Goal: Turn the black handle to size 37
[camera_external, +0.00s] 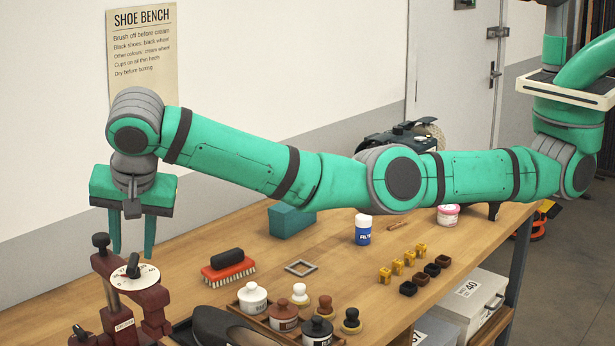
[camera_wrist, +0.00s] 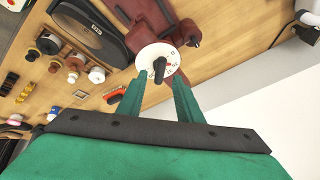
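A dark red cast stand (camera_external: 140,310) at the front left carries a round white dial (camera_external: 145,277) with small numbers and red marks. The black handle (camera_external: 134,268) sits at the dial's middle; in the wrist view it is an upright black grip (camera_wrist: 159,68) on the dial (camera_wrist: 150,54). I cannot read for sure which size it points to. My gripper (camera_external: 132,254) points down just above the dial. In the wrist view the green fingers (camera_wrist: 158,82) are apart, one on each side of the handle's line, with nothing held between them.
Black knobs (camera_external: 101,240) stand on the stand's ends. A teal box (camera_external: 290,220) and blue-white can (camera_external: 363,230) are farther back.

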